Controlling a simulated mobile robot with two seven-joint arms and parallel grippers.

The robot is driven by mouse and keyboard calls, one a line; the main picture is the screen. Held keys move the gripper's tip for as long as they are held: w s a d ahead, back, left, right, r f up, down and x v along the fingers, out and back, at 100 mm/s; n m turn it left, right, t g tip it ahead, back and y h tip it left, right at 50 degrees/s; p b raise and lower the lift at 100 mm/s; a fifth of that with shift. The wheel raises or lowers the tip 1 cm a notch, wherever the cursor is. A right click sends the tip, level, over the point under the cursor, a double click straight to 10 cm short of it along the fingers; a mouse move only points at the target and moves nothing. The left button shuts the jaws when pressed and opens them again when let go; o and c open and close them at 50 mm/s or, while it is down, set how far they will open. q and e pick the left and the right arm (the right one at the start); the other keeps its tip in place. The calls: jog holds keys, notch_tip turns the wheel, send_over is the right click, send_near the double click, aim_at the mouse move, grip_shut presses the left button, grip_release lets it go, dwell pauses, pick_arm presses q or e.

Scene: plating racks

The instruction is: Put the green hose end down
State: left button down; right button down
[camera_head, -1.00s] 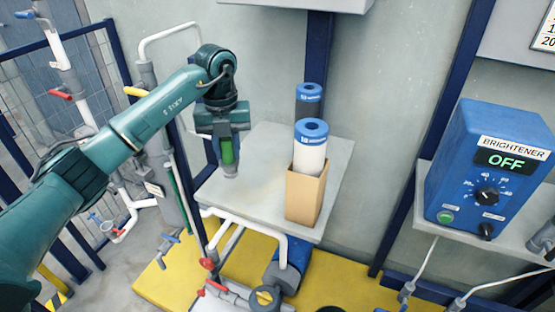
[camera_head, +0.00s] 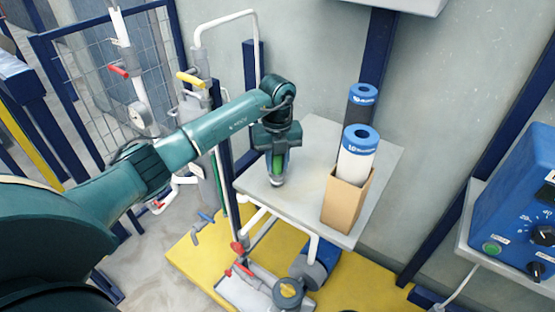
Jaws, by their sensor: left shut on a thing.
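My left gripper (camera_head: 277,168) points down over the left part of a grey shelf (camera_head: 307,218). It is shut on the green hose end (camera_head: 277,161), which shows as a green piece between the fingers. The grey tip below is close to the shelf top; I cannot tell whether it touches. My fingers hide part of the hose end. My right gripper is not in view.
A cardboard box (camera_head: 344,205) holding a white, blue-capped cartridge (camera_head: 356,160) stands right of the gripper. A dark, blue-capped cartridge (camera_head: 362,105) is behind it. Pipes and valves (camera_head: 237,247) lie below the shelf. The shelf's left part is otherwise clear.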

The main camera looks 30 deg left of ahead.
pick_arm(q)
jog(key=shift+f, duration=0.15)
jog(key=c, duration=1.1)
grip_release()
jog(key=shift+c, duration=0.2)
jog(key=shift+r, duration=0.2)
notch_tip(320, 180, up, 12)
jog(key=shift+b, duration=0.3)
